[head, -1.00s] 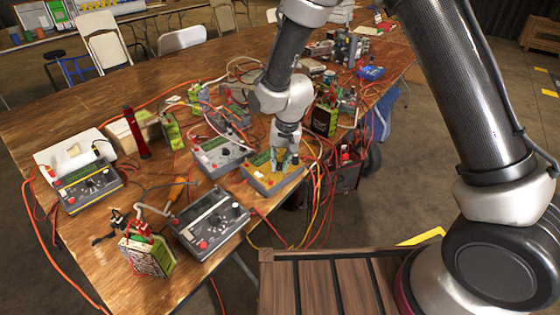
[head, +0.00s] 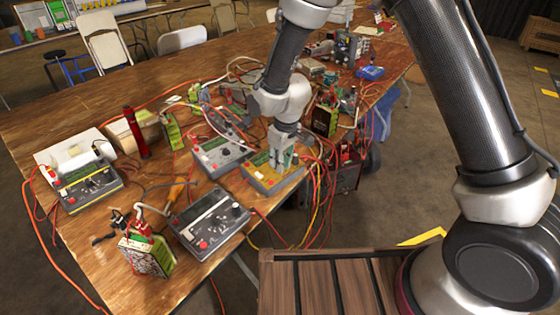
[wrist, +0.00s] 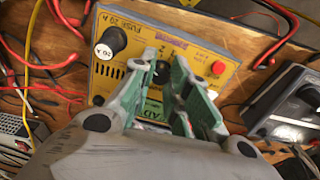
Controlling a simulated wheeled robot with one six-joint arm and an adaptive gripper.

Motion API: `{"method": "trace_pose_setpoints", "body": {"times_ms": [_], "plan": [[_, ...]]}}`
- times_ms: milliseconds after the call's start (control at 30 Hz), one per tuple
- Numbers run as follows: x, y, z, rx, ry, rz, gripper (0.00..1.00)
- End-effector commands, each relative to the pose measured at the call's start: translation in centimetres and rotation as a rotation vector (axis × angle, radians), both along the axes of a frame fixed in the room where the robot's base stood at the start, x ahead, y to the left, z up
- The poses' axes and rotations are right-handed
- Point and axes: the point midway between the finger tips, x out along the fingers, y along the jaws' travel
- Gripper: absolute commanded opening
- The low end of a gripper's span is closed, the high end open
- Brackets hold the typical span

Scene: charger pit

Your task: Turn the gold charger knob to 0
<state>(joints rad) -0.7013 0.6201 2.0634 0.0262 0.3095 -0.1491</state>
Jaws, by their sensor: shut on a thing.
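The gold charger (head: 262,179) is a grey box with a yellow top panel, near the right edge of the table. My gripper (head: 281,163) points down onto this panel. In the wrist view, the panel (wrist: 190,45) lies upside down, and its black knob (wrist: 161,72) is between my green-padded fingertips (wrist: 163,70). My gripper is shut on the knob. The fingers hide much of the knob and the dial, so I cannot read its setting. A black fuse cap (wrist: 110,42) and a red button (wrist: 218,67) flank the knob on the panel.
A grey charger (head: 222,157) stands close to the left of the gold one. Another dark charger (head: 208,222) stands in front, and a yellow-and-black one (head: 87,186) is at the far left. Red and yellow cables (head: 318,200) hang over the table edge.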

Motion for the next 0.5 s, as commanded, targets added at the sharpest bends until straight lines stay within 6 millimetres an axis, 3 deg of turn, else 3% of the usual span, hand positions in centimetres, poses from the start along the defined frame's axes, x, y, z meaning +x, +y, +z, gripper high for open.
{"method": "trace_pose_setpoints", "body": {"times_ms": [500], "plan": [[-0.05, -0.05, -0.01, -0.020, -0.016, 0.141, 0.00]]}}
